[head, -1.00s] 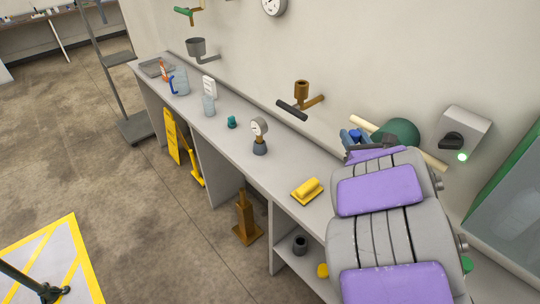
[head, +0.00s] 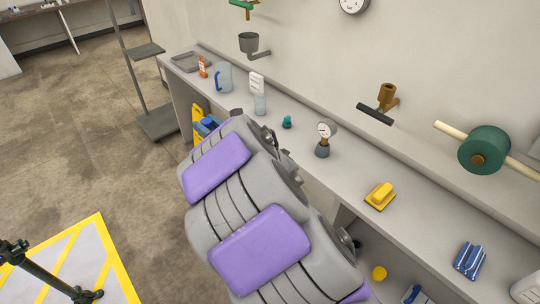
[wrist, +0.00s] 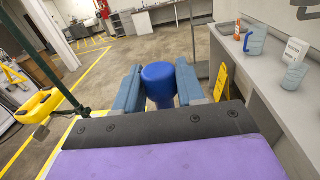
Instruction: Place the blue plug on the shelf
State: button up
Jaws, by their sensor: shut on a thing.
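My gripper (head: 207,128) is shut on the blue plug (wrist: 160,84), which sits between its two blue-grey fingers in the wrist view. In the head view my arm hides most of the gripper, and only a little of the plug (head: 209,121) shows. The gripper is in front of the counter's far half, left of its edge in the picture. Under the counter, a lower shelf (head: 372,244) is partly hidden by my arm. A grey rack with shelves (head: 160,123) stands beyond the counter's far end; I cannot tell which shelf is meant.
The counter (head: 335,178) holds a gauge (head: 325,139), a yellow block (head: 380,195), a blue striped item (head: 470,260), a jug (head: 224,77) and bottles. A yellow floor sign (wrist: 222,82) stands near the gripper. The floor to the left is mostly open.

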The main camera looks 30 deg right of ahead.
aim_at(325, 171)
jog(key=i+j+u, duration=0.1)
jog(key=i+j, duration=0.15)
jog(key=i, duration=0.15)
jog(key=i+j+u, duration=0.15)
jog(key=i, duration=0.3)
jog(key=i+j+u, duration=0.1)
jog(key=i, duration=0.35)
jog(key=i+z, duration=0.25)
jog(key=z, duration=0.15)
jog(key=i+j+z, duration=0.15)
jog(key=z, duration=0.25)
jog(key=i+j+z, duration=0.2)
jog(key=z, duration=0.25)
jog(key=i+j+z, duration=0.2)
jog(key=z, duration=0.2)
jog(key=i+j+z, duration=0.1)
jog(key=z, duration=0.3)
jog(key=i+j+z, duration=0.1)
jog(key=z, duration=0.35)
jog(key=j+z, duration=0.25)
jog(key=z, duration=0.15)
jog(key=j+z, duration=0.2)
jog(key=z, duration=0.2)
jog(key=i+j+z, duration=0.1)
jog(key=j+z, duration=0.55)
jog(key=z, duration=0.3)
jog(key=j+z, duration=0.45)
